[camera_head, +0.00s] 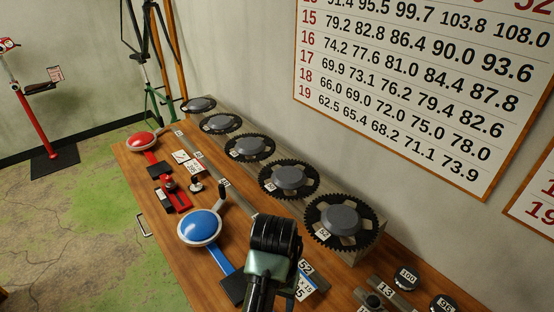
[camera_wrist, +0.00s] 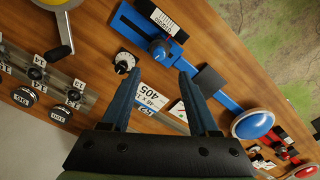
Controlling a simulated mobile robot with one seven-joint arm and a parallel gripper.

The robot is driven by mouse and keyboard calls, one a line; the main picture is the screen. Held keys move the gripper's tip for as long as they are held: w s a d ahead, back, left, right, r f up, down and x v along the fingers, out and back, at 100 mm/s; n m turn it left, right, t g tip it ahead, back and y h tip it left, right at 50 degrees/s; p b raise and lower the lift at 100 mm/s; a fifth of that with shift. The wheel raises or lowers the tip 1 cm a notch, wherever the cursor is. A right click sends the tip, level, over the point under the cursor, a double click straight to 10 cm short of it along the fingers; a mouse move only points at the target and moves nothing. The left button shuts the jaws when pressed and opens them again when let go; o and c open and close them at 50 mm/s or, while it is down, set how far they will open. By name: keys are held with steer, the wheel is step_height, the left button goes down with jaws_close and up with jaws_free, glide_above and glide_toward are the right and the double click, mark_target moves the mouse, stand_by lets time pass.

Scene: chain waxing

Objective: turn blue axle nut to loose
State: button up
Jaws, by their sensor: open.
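My gripper (camera_wrist: 161,70) is open and empty, its two dark blue-grey fingers pointing up the wrist view. Beyond the fingertips is a blue slotted fixture (camera_wrist: 136,28) with a round blue knob (camera_wrist: 160,48), which looks like the blue axle nut. The knob lies just past and between the tips, apart from them as far as I can tell. Its loose or tight setting cannot be read. A black-and-white dial (camera_wrist: 124,64) sits to its left, near the left fingertip. In the head view my arm hides the fixture, the knob and my fingertips.
A blue round pad (camera_head: 200,227) on a blue bar is left of my arm, also in the wrist view (camera_wrist: 252,124). Red counterparts (camera_head: 176,193) lie farther back. Several toothed chainrings (camera_head: 340,220) stand along the wall. Numbered weights (camera_head: 406,277) are at right on the wooden bench (camera_head: 185,268).

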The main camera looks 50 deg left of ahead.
step_height(320, 180, down, 10)
steer(key=shift+w+f+p, duration=0.1)
steer(key=shift+w+p, duration=0.05)
steer(key=shift+p, duration=0.55)
jaws_close()
